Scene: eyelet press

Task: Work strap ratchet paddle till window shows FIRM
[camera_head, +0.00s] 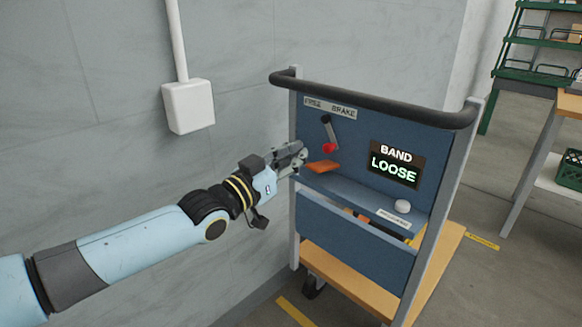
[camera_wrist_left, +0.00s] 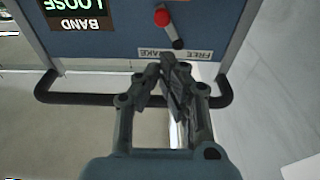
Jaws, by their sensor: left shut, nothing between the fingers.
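A blue cart panel (camera_head: 350,135) carries a dark window (camera_head: 394,165) that reads BAND and, in lit letters, LOOSE. The window is partly in the left wrist view (camera_wrist_left: 80,12), upside down. A flat orange paddle (camera_head: 322,167) sticks out low on the panel's left side. Above it is a lever with a red knob (camera_head: 328,148), under a label reading FREE and BRAKE; the knob also shows in the left wrist view (camera_wrist_left: 162,17). My left gripper (camera_head: 301,153) is shut and empty, beside the panel's left post, left of the paddle and knob. My right gripper is out of view.
A black handlebar (camera_head: 375,103) runs along the cart's top. A white round knob (camera_head: 402,206) sits on the ledge at right. A grey wall with a white box (camera_head: 188,106) stands left of the cart. Green shelving (camera_head: 540,42) is at the far right.

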